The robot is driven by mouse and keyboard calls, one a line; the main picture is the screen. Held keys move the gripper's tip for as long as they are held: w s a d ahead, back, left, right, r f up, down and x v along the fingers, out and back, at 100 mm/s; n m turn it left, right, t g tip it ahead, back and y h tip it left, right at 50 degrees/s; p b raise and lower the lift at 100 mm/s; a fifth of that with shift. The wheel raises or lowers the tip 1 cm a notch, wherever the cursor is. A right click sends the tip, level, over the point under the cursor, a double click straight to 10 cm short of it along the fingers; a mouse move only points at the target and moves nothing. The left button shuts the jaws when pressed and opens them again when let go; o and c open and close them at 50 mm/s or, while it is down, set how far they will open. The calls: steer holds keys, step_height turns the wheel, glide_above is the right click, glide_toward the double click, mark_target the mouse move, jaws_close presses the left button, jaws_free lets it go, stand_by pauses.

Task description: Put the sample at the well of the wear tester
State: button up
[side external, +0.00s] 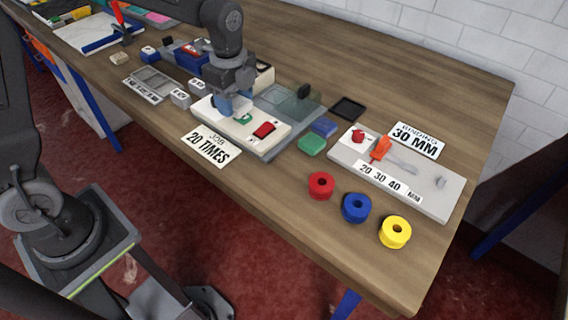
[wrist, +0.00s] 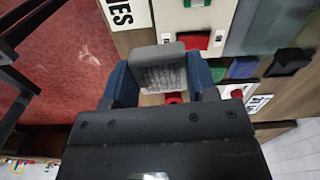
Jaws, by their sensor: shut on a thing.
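The wear tester (side external: 225,118) is a pale block with a red switch (side external: 263,130) and a small green part on top. A clear cover plate (side external: 290,103) on a grey base adjoins it. My gripper (side external: 232,104) is low over the tester's left half in the side view. In the wrist view its blue fingers (wrist: 161,75) are shut on a grey, rough-faced sample (wrist: 165,68). The tester (wrist: 183,15) shows beyond the sample in the wrist view. I cannot make out the well; my gripper hides part of the tester. I cannot tell whether the sample touches the tester.
A "20 TIMES" card (side external: 211,146) lies in front of the tester. Green (side external: 312,145) and blue (side external: 323,127) pieces lie to its right. Beyond are a binding board (side external: 420,185) and red, blue and yellow rolls (side external: 356,208). Trays and boxes crowd the left side.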

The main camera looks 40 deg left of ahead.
glide_above(283, 164)
step_height(283, 164, down, 7)
steer(key=shift+s, duration=0.1)
steer(key=shift+f, duration=1.8)
steer(key=shift+f, duration=0.25)
steer(key=o, duration=0.9)
steer(key=shift+r, duration=0.1)
step_height(283, 164, up, 14)
steer(key=shift+a, duration=0.3)
